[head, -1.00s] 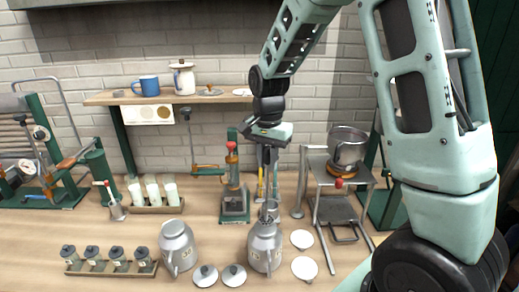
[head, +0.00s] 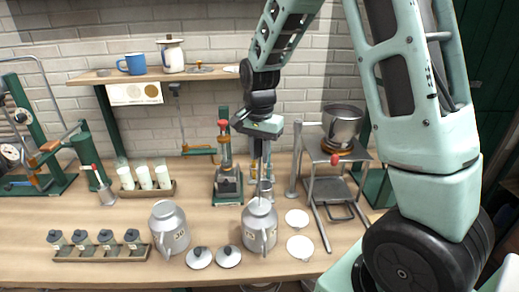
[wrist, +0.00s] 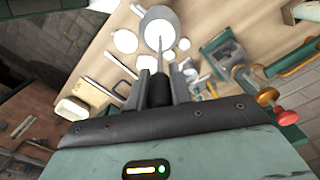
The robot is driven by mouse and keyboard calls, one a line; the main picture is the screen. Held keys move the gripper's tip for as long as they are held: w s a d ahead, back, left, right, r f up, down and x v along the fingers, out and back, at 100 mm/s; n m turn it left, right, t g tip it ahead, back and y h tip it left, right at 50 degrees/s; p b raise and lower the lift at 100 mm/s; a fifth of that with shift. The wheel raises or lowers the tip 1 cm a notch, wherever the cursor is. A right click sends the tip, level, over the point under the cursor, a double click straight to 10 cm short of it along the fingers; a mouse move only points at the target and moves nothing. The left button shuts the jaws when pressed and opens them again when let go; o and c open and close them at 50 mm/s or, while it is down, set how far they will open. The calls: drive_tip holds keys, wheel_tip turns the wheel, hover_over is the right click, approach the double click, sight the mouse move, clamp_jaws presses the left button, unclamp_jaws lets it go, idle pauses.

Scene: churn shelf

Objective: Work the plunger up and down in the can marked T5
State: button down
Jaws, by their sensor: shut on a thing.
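Two grey milk cans stand on the bench in the head view, a left can (head: 170,230) and a right can (head: 259,228). Their labels are too small to read surely, so I cannot tell which is T5. My gripper (head: 259,158) is above the right can, shut on the upper end of the plunger (head: 262,188). In the wrist view the plunger's thin rod (wrist: 165,58) runs from between my fingers (wrist: 160,88) into the mouth of the can (wrist: 158,30). The plunger's lower end is not clearly visible.
Two grey lids (head: 228,256) lie in front of the cans, and two white discs (head: 300,246) lie to the right. A press (head: 227,180) stands behind. A stand with a pot (head: 342,125) is at right. A rack of small jars (head: 100,252) is at left.

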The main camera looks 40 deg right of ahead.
drive_tip(key=shift+f+b, duration=3.65)
drive_tip(key=shift+f, duration=2.5)
drive_tip(key=shift+r, duration=0.1)
wheel_tip(320, 180, up, 7)
drive_tip(key=p, duration=0.6)
wheel_tip(320, 180, down, 7)
drive_tip(key=b, duration=0.4)
